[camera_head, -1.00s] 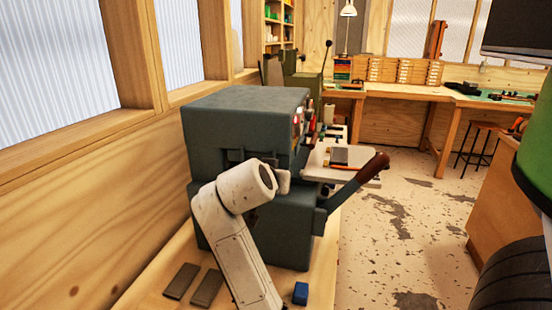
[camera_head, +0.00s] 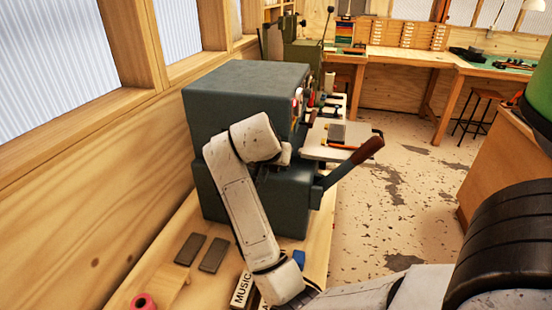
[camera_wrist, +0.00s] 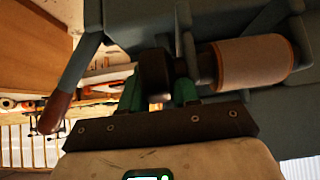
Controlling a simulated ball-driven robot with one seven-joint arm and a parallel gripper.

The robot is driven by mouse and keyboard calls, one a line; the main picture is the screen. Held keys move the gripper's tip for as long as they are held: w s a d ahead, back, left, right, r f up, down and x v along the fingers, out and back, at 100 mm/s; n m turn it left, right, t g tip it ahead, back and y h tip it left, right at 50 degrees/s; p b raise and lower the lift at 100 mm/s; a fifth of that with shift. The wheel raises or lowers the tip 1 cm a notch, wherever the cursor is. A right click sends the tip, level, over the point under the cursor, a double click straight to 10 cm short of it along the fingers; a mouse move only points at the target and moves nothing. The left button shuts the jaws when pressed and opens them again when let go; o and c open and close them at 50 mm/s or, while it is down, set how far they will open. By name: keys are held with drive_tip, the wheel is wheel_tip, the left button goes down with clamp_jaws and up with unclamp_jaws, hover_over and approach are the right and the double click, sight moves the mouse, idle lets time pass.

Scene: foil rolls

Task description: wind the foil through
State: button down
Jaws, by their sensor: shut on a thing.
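The dark grey-green machine (camera_head: 245,95) stands on the wooden bench at the left, with a lever (camera_head: 345,170) ending in a brown handle at its right side. In the wrist view, a copper-coloured foil roll (camera_wrist: 250,65) sits on the machine's shaft. A dark round knob (camera_wrist: 155,70) is beside it, in line with the roll. My gripper (camera_wrist: 158,90) has its green fingers on either side of the knob and is shut on it. In the head view my white arm hides the fingers, the knob and the roll.
Two flat grey pads (camera_head: 200,252), a blue block (camera_head: 299,259) and a pink-red ring-shaped item (camera_head: 144,302) lie on the bench near my arm. A light plate (camera_head: 340,143) juts out beyond the lever. Floor to the right is open, with a stool (camera_head: 474,112) farther back.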

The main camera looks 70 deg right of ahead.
drive_tip(key=c, duration=0.9)
unclamp_jaws()
drive_tip(key=shift+a+r, duration=0.1)
drive_tip(key=shift+v, duration=5.25)
